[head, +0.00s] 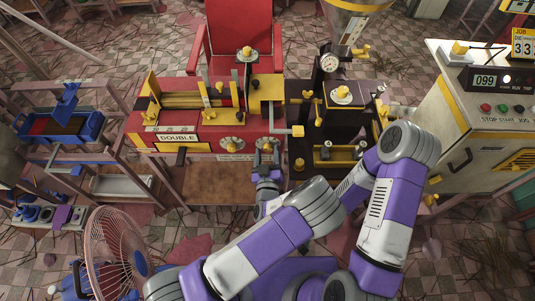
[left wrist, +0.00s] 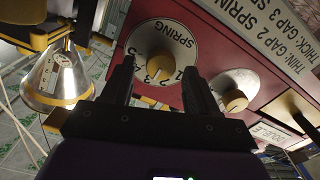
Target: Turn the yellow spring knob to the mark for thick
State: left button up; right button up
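The yellow spring knob (left wrist: 160,66) sits at the centre of a white round dial marked SPRING (left wrist: 177,38) with numbers, on the red machine's front. My left gripper (left wrist: 158,72) is open, with one dark finger on each side of the knob. I cannot tell whether the fingers touch it, or which number it points to. In the head view my left gripper (head: 267,150) is at the machine's front, covering most of that dial. A label (left wrist: 270,40) above reads thin and thick with gap and spring settings, partly cut off. My right gripper is hidden.
A second dial with a yellow knob (left wrist: 235,100) is close beside the spring dial. The red machine (head: 210,133) carries a DOUBLE sign (head: 178,138). A yellow-handled crank (head: 297,131) juts out near my left gripper. A black machine (head: 340,115) stands right of it.

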pick_arm(q)
jog(key=c, duration=1)
jog(key=shift+o, duration=0.2)
jog(key=shift+m, duration=0.3)
jog(key=m+b, duration=0.1)
jog(key=m, duration=0.1)
jog(key=shift+m, duration=0.3)
jog(key=shift+d+m+b, duration=0.15)
jog(key=shift+m+b, duration=0.5)
jog(key=shift+m, duration=1.25)
jog(key=o, duration=1)
jog(key=shift+o, duration=0.2)
